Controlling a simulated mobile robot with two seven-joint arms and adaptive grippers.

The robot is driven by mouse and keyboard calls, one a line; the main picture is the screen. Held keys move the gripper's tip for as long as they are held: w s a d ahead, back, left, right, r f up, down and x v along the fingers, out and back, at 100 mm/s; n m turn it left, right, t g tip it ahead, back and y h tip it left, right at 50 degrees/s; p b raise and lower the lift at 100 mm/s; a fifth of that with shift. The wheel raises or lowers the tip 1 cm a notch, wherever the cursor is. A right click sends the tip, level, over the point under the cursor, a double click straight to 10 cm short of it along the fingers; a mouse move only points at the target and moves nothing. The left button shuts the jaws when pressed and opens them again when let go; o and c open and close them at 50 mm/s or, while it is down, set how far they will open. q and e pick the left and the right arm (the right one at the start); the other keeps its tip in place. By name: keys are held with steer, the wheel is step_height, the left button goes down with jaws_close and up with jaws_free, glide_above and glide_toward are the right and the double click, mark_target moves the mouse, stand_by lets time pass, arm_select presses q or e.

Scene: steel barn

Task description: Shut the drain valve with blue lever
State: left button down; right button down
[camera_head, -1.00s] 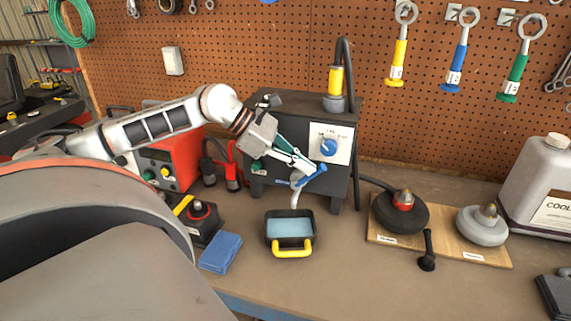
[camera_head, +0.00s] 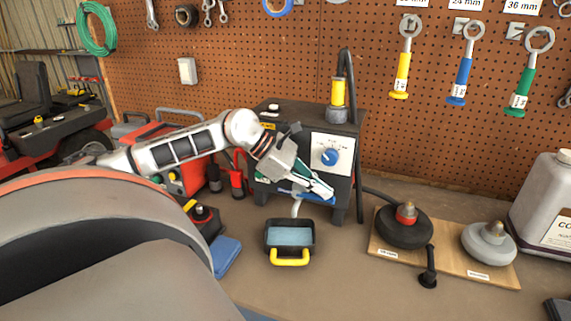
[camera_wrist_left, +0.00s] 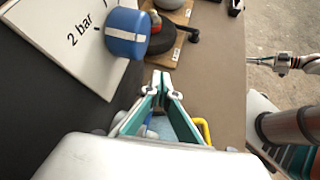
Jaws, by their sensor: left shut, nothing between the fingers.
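The blue lever (camera_head: 318,198) of the drain valve is low on the front of the dark machine (camera_head: 350,160). It lies about level, partly hidden by my left gripper (camera_head: 328,190). My left gripper is shut and empty, its fingertips just above or against the lever; contact is unclear. In the left wrist view the shut fingertips (camera_wrist_left: 160,84) show over the bench, and I cannot make out the lever.
A black tray (camera_head: 268,245) with bluish contents and a yellow handle stands below the spout. A blue dial (camera_head: 330,157) is just above my gripper. A folded blue cloth (camera_head: 226,254) lies left of the tray. The bench front is clear.

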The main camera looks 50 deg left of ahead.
arm_select(q)
steer(key=shift+f, duration=0.15)
stand_by(0.5)
steer(key=shift+w+r, duration=0.1)
steer(key=shift+r, duration=0.4)
step_height(320, 180, up, 13)
steer(key=s+d, duration=0.1)
steer(key=s, duration=0.1)
steer(key=shift+s+d+f, duration=0.15)
steer(key=shift+s+d, duration=0.05)
steer(key=shift+s, duration=0.05)
